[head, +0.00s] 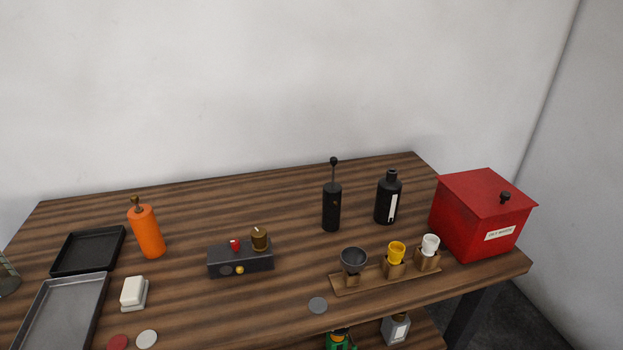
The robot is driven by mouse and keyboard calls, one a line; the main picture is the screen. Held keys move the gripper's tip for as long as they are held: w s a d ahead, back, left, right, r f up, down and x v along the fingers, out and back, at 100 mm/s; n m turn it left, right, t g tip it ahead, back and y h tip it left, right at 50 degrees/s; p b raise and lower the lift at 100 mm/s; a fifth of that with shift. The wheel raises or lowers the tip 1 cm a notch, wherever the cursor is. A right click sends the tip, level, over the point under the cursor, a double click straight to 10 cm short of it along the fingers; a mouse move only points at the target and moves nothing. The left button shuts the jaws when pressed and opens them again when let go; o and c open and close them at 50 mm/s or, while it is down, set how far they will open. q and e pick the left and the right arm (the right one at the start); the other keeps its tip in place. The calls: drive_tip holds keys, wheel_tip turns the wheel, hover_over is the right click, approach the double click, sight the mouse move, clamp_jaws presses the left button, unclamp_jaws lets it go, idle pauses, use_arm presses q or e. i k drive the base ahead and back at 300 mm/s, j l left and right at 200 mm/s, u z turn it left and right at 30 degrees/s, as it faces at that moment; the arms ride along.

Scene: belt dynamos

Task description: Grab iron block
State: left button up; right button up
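Nothing in the head view is clearly an iron block. The closest in shape is a dark grey box-like block (225,266) on the middle of the wooden table (190,305). It carries a red button, a brown knob on top and a small brass knob on its front. I cannot tell whether it is iron. Neither of my grippers can be made out in the view.
Left: orange bottle (147,235), black tray (90,250), grey metal tray (65,320), white block (133,292). Right: black grinder (332,208), black bottle (387,200), wooden cup stand (350,287), red box (462,222). The table centre front is mostly clear.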

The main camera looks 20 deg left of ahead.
sight(222, 262)
drive_tip(key=i+l+u, duration=0.15)
drive_tip(key=u, duration=0.3)
drive_tip(key=i+l+u, duration=0.1)
drive_tip(key=l+u, duration=0.4)
drive_tip(key=i+j, duration=0.05)
drive_tip(key=j, duration=0.05)
